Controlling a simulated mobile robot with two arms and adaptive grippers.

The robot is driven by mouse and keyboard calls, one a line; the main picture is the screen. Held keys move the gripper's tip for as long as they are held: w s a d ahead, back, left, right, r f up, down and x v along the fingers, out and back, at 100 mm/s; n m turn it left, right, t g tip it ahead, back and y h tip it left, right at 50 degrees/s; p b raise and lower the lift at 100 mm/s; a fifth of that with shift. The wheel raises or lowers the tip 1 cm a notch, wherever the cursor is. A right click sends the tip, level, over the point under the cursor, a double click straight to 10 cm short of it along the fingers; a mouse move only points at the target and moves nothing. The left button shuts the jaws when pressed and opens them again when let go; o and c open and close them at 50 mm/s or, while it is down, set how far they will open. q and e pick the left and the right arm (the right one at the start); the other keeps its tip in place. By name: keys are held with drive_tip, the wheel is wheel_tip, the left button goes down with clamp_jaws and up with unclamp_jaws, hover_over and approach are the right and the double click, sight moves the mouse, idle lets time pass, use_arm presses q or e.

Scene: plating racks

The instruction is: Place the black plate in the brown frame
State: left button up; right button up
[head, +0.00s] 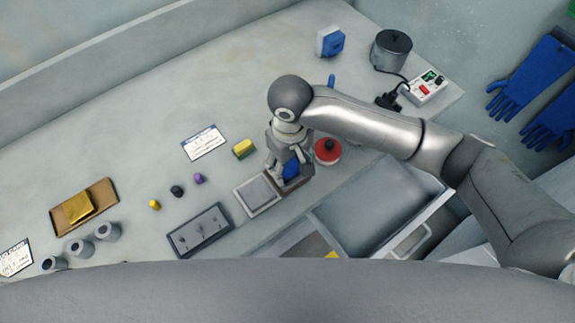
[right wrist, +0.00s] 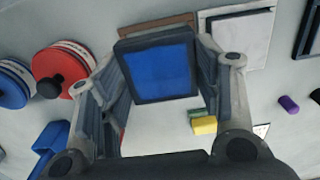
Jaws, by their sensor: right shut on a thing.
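My right gripper (head: 287,165) is shut on a square plate (right wrist: 158,67) with a black rim and a blue face. In the right wrist view the plate sits between the two fingers (right wrist: 172,95). The plate's blue face also shows under the gripper in the head view (head: 291,171). A brown frame (right wrist: 150,28) lies just behind the plate in the wrist view and is partly hidden by it. In the head view the brown frame (head: 303,182) is under the gripper. I cannot tell whether plate and frame touch. My left gripper is not in view.
A pale square tray (head: 257,195) adjoins the brown frame. A red round weight (head: 327,151) stands close right, and a yellow-green sponge (head: 243,148) to the left. A brown tray (head: 108,190) with a gold plate (head: 79,206) lies far left.

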sight(287, 164)
drive_tip(key=shift+w+a+f, duration=0.25)
drive_tip(key=shift+w+f, duration=0.05)
drive_tip(key=shift+f, duration=0.05)
wheel_tip(287, 164, down, 2)
drive_tip(key=shift+f+p, duration=0.1)
drive_tip(key=shift+p, duration=0.45)
drive_tip(key=shift+w+f, duration=0.1)
drive_tip(key=shift+f, duration=0.45)
drive_tip(key=shift+f, duration=0.15)
drive_tip(key=o, duration=1.2)
wheel_tip(287, 164, up, 12)
drive_tip(key=shift+r+b, duration=0.15)
drive_tip(key=shift+b, duration=0.85)
